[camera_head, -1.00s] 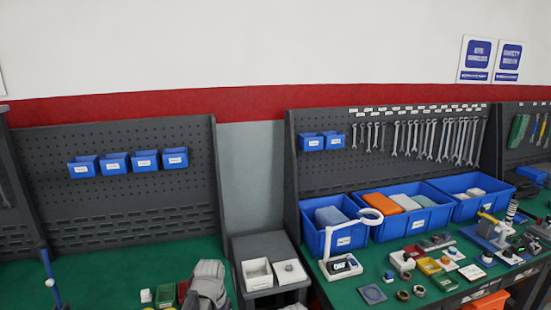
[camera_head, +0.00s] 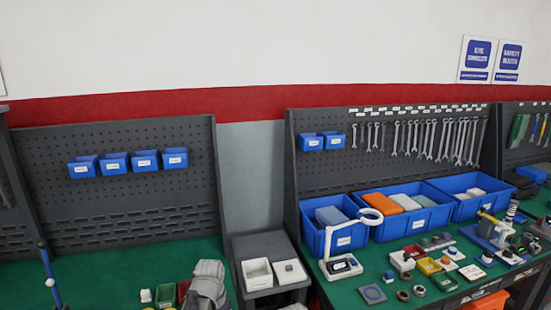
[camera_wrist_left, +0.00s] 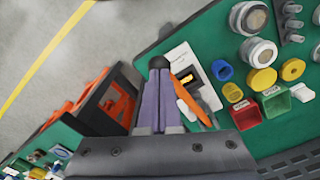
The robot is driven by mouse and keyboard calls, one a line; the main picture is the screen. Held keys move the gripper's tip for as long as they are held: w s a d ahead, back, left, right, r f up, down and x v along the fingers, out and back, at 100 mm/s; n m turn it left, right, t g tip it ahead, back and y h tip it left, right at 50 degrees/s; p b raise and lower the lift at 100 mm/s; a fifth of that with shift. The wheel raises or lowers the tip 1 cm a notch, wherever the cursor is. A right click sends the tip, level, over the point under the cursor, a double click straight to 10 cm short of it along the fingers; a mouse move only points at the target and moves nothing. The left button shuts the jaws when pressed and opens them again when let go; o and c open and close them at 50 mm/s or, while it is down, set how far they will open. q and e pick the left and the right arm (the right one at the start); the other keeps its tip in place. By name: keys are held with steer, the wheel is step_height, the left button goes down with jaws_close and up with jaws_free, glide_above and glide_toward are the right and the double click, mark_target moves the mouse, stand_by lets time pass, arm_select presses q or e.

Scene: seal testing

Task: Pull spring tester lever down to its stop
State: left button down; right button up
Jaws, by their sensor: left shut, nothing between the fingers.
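My left gripper (camera_wrist_left: 158,84) shows in the left wrist view as two purple-grey fingers pressed together, with nothing between them. A dark round knob (camera_wrist_left: 158,62) shows at their tips; I cannot tell if they touch it. Just to the right are an orange bar (camera_wrist_left: 190,102) and a white unit with a dark display (camera_wrist_left: 192,74); the fingers hide part of them. I cannot tell if the orange bar is the tester lever. In the head view, a grey part of my left arm (camera_head: 207,285) enters at the bottom; the gripper is hidden there. My right gripper is out of view.
Small green (camera_wrist_left: 274,102) and red (camera_wrist_left: 245,115) boxes and metal pucks (camera_wrist_left: 257,51) stand right of my fingers. Orange drawers (camera_wrist_left: 88,105) lie left. A blue rod (camera_head: 48,272) stands at far left. A device with a yellow lever (camera_head: 493,222) stands on the right bench.

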arm_select(q)
steer(key=shift+f, duration=0.15)
steer(key=shift+s+d+f+b, duration=0.1)
steer(key=shift+s+f+b, duration=0.05)
steer(key=shift+f+b, duration=0.4)
steer(key=shift+s+f+b, duration=0.15)
steer(key=shift+f+b, duration=0.25)
steer(key=shift+b, duration=0.15)
steer(key=shift+f, duration=0.15)
steer(key=shift+s+f+b, duration=0.2)
steer(key=shift+f+b, duration=0.75)
steer(key=shift+b, duration=0.15)
steer(key=shift+f, duration=0.15)
steer(key=shift+f+b, duration=0.8)
steer(key=shift+b, duration=0.2)
steer(key=shift+r, duration=0.1)
